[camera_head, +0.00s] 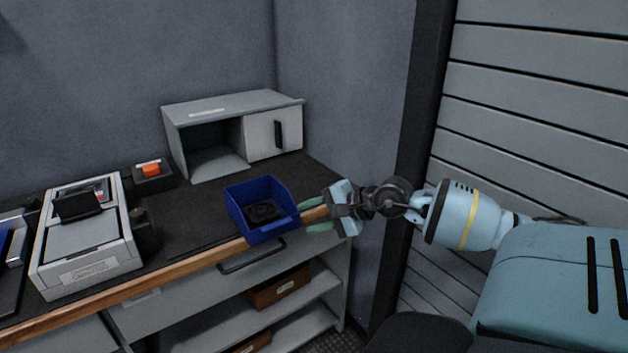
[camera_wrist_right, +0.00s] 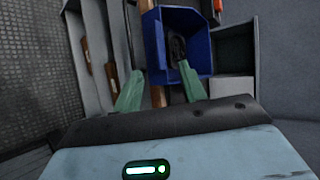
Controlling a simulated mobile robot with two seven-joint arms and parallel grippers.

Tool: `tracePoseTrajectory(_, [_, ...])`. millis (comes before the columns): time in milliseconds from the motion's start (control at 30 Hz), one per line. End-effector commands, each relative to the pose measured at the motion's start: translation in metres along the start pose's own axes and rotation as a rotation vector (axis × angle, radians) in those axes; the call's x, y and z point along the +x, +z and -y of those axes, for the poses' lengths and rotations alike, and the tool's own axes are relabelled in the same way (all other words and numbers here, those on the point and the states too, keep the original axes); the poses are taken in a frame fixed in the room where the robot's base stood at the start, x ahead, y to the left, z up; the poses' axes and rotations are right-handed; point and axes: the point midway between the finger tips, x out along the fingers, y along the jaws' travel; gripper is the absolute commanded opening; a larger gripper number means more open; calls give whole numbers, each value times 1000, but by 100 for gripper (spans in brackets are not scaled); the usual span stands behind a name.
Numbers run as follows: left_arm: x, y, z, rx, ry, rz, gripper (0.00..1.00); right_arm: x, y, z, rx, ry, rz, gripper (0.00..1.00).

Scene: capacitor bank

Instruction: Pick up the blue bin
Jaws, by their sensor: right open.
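The blue bin (camera_head: 264,228) stands upright near the front edge of the dark worktop, with a dark coiled-looking item (camera_head: 264,212) inside it. My right gripper (camera_head: 312,214) is just to the right of the bin, with its green fingers open and pointing at it. In the right wrist view the bin (camera_wrist_right: 154,45) is ahead of the fingers. The right-hand finger overlaps the bin's opening there, and the left-hand finger lies outside it. I cannot tell whether a finger touches the bin. Nothing is held. My left gripper is not in view.
A grey cabinet (camera_head: 274,133) with an open compartment stands behind the bin. A grey device (camera_head: 88,241), a dark cylinder (camera_head: 143,230) and a box with an orange switch (camera_head: 152,171) are to the left. A drawer handle (camera_head: 252,257) juts out below the worktop's wooden edge.

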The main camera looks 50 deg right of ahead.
Motion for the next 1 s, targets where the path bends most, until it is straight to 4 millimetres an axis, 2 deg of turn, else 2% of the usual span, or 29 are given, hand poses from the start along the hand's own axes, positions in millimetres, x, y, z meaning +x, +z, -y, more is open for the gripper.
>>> tracePoseTrajectory(333, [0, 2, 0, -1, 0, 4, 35, -1, 0, 0, 0, 1, 0, 42])
tracePoseTrajectory(400, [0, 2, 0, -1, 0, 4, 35, -1, 1, -2, 9, 1, 3, 32])
tracePoseTrajectory(467, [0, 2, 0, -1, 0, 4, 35, 1, 4, -9, 52, 1, 16, 29])
tracePoseTrajectory(567, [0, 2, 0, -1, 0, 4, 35, 8, 16, -39, 249, 0, 71, 29])
tracePoseTrajectory(667, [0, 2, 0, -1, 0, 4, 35, 14, 39, -88, 631, -3, 152, 29])
tracePoseTrajectory(833, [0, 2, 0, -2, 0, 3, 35, 12, 81, -186, 1552, -20, 237, 29])
tracePoseTrajectory(967, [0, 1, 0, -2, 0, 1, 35, 0, 108, -263, 2292, -72, 202, 29])
tracePoseTrajectory(1000, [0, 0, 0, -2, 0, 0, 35, -6, 116, -287, 2518, -102, 173, 29])
